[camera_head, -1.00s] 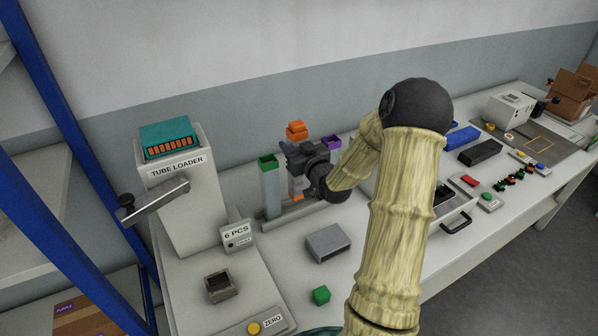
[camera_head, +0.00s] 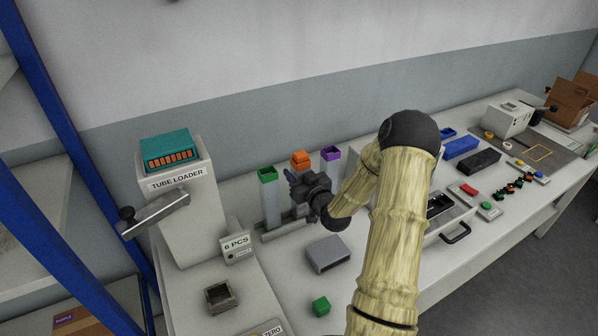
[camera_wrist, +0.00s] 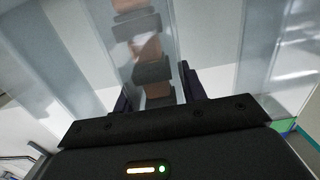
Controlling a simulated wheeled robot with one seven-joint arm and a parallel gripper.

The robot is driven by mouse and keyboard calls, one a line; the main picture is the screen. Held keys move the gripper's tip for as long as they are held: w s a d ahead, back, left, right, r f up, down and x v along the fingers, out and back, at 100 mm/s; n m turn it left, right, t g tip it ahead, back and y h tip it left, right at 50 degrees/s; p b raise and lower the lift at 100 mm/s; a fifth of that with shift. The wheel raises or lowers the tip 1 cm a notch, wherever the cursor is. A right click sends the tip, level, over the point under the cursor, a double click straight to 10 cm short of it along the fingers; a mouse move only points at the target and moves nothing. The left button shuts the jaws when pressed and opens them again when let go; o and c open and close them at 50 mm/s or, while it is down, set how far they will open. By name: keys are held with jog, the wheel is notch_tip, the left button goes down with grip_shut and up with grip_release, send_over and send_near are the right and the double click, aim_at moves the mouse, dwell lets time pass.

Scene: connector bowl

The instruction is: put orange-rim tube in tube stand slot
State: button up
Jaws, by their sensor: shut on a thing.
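The orange-rim tube (camera_head: 300,160) stands upright between the green-rim tube (camera_head: 268,195) and the purple-rim tube (camera_head: 331,155). Its rim is about level with theirs. The tube stand (camera_head: 272,236) is the grey base under the tubes. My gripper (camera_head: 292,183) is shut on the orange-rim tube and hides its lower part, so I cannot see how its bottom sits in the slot. In the wrist view the clear tube (camera_wrist: 148,50) runs between my dark fingers, with dark and orange pieces stacked inside it.
The tube loader (camera_head: 180,215) stands left of the stand, with a 6 PCS sign (camera_head: 236,247) beside it. A grey block (camera_head: 328,253) and a green connector (camera_head: 321,306) lie in front. Blue and black bins (camera_head: 478,160) are to the right.

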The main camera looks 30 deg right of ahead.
jog(key=shift+f, duration=0.1)
jog(key=o, duration=1.3)
jog(key=shift+s, duration=0.1)
jog(key=shift+c, duration=0.2)
jog(key=shift+a, duration=0.1)
jog(key=s+b, duration=0.3)
jog(key=s, duration=0.9)
jog(key=shift+d+r+b, duration=0.3)
jog(key=shift+r+b, duration=0.1)
jog(key=shift+r, duration=0.05)
